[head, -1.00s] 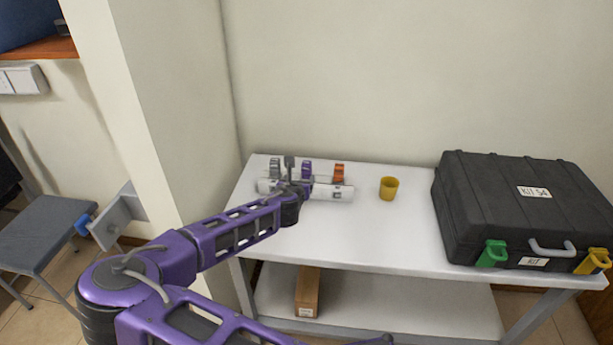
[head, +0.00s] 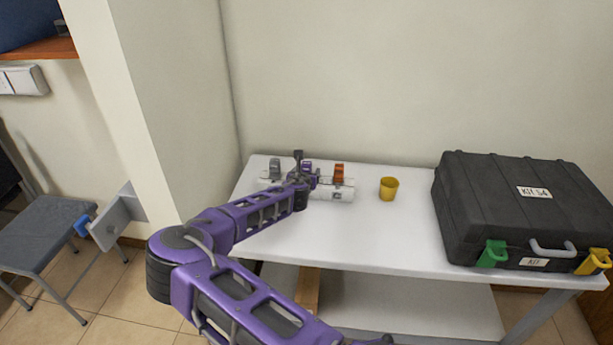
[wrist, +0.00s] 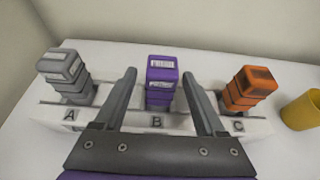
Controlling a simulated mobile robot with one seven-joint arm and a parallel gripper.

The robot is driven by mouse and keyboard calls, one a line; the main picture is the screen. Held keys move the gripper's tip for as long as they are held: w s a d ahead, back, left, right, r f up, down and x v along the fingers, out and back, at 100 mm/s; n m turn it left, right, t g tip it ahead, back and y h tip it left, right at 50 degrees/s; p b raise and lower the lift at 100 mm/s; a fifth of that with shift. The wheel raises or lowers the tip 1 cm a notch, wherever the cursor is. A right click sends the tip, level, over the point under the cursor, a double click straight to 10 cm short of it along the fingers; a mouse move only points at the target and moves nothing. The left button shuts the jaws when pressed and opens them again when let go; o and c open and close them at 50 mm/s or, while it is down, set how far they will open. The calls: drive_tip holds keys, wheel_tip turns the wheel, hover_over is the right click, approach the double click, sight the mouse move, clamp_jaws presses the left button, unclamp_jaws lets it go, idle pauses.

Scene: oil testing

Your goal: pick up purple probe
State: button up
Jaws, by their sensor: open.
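The purple probe (wrist: 161,82) stands upright in the middle slot, marked B, of a white holder (wrist: 187,125). In the wrist view my gripper (wrist: 159,78) is open, with one finger on each side of the purple probe and a visible gap on both sides. In the head view my gripper (head: 303,172) is at the holder, and it partly hides the purple probe (head: 307,165). A grey probe (wrist: 67,76) stands in slot A to the left. An orange probe (wrist: 247,90) stands in slot C to the right.
A yellow cup (head: 389,188) stands on the white table (head: 340,240) right of the holder. A large black case (head: 520,205) fills the table's right end. A wall rises behind the table. A cardboard box (head: 307,290) lies on the lower shelf.

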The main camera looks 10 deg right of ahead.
clamp_jaws()
drive_tip(key=shift+r, duration=0.1)
idle(0.3)
